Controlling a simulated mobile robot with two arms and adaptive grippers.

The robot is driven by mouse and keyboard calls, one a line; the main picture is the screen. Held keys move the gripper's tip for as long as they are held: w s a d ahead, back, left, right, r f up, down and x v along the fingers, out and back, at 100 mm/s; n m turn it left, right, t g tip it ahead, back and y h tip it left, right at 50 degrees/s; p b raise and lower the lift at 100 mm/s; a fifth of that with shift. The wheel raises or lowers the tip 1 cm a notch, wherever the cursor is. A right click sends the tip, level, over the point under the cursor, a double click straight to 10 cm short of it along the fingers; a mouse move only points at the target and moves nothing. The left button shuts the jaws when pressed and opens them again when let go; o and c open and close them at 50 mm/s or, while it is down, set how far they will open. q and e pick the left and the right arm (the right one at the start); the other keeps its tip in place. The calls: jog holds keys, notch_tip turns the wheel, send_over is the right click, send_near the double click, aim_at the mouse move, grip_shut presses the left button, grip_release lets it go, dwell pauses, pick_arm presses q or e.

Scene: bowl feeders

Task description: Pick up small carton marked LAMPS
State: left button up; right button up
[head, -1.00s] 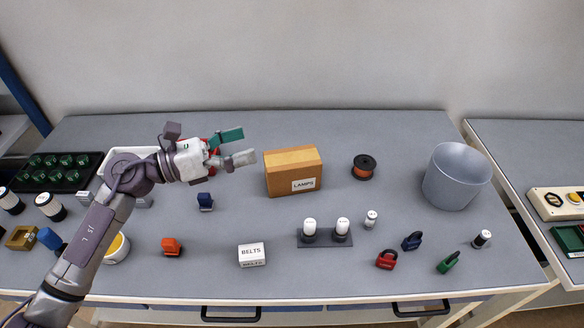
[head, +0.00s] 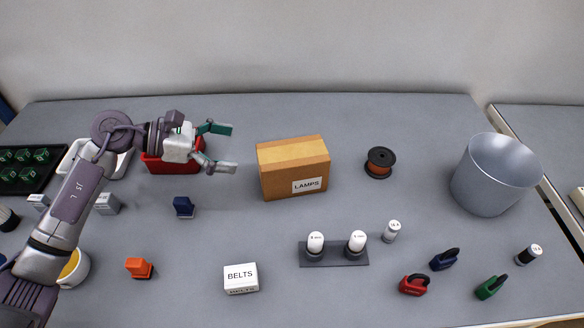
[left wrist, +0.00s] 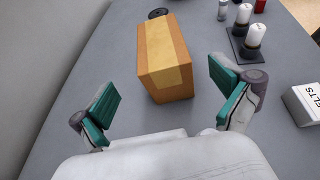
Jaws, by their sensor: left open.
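The small carton marked LAMPS (head: 281,178) is a brown cardboard box with a tape strip and a white label on its front. It stands upright on the grey table, right of my left gripper (head: 217,147). My left gripper is open and empty, its teal-padded fingers pointing right toward the carton, with a gap between. In the left wrist view the carton (left wrist: 161,68) lies ahead, between the lines of the two open fingers (left wrist: 164,98) and beyond their tips. My right gripper is not in view.
A white BELTS box (head: 241,279) stands in front. A dark stand (head: 334,254) with white-topped cylinders is front right of the carton. A spool (head: 379,163) and a grey bucket (head: 494,175) are to the right. A red bin (head: 155,161) is behind my gripper.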

aim_at(286, 153)
pick_arm(q)
jog(key=p+x, duration=0.2)
jog(key=x, duration=0.5)
jog(key=shift+s+d+r, duration=0.1)
jog(key=shift+d+r, duration=0.05)
jog(key=shift+d, duration=0.15)
jog(key=shift+d+f, duration=0.3)
jog(key=shift+d, duration=0.15)
jog(key=shift+d+p, duration=0.35)
jog(key=shift+p, duration=0.05)
jog(key=x, duration=0.2)
jog(key=p+x, duration=0.1)
jog(key=shift+w+d+f, duration=0.15)
jog(key=shift+w+d, duration=0.15)
jog(key=shift+d, duration=0.05)
jog(key=shift+w+d+f, duration=0.1)
jog(key=shift+d+f, duration=0.15)
jog(key=shift+a, duration=0.1)
jog(key=shift+c, duration=0.3)
jog(key=c, duration=1.1)
jog(key=shift+c, duration=0.2)
